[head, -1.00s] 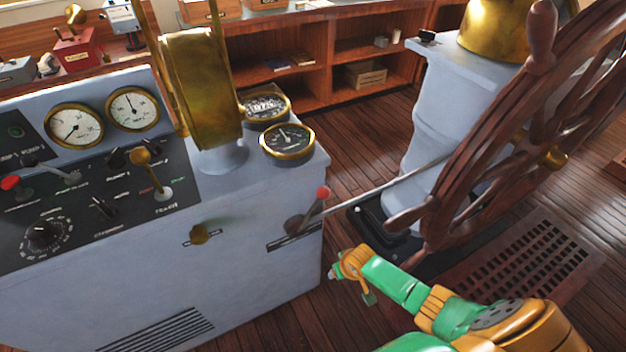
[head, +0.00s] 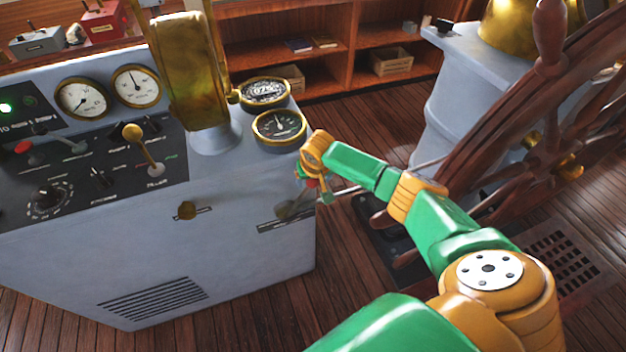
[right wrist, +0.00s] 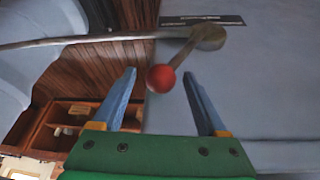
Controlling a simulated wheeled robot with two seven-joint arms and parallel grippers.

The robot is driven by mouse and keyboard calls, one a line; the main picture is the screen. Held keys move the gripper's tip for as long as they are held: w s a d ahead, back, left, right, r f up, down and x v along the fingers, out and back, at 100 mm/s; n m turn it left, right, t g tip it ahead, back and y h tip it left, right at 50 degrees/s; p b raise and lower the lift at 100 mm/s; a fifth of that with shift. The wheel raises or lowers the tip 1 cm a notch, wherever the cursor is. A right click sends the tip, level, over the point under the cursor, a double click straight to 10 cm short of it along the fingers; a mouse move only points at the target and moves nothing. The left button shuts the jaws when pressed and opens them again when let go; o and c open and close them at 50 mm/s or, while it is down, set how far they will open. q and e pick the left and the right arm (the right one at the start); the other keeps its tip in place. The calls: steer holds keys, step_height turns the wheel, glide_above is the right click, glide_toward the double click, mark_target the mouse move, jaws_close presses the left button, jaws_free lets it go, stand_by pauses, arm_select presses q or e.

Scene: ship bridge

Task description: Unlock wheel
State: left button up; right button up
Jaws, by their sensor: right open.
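The lever (head: 296,208) with a red knob sits on the right side of the grey console's front. Its red knob (right wrist: 160,78) shows between the fingers of my right gripper in the right wrist view. My right gripper (right wrist: 162,92) is open, with one blue finger on each side of the knob, and I see no contact. In the head view my right gripper (head: 306,178) is at the console's right edge and mostly covers the knob. A metal rod (right wrist: 85,41) runs from the lever's base toward the wheel pedestal. The wooden ship's wheel (head: 468,130) stands at the right. My left gripper is not in view.
The grey console (head: 230,270) carries gauges, knobs and a brass telegraph (head: 190,75). The wheel pedestal (head: 465,100) stands right of it, close to my right arm. Wooden shelves (head: 345,65) line the back. A floor grating (head: 565,258) lies at the lower right.

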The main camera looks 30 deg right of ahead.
jaws_close()
stand_by(1.4)
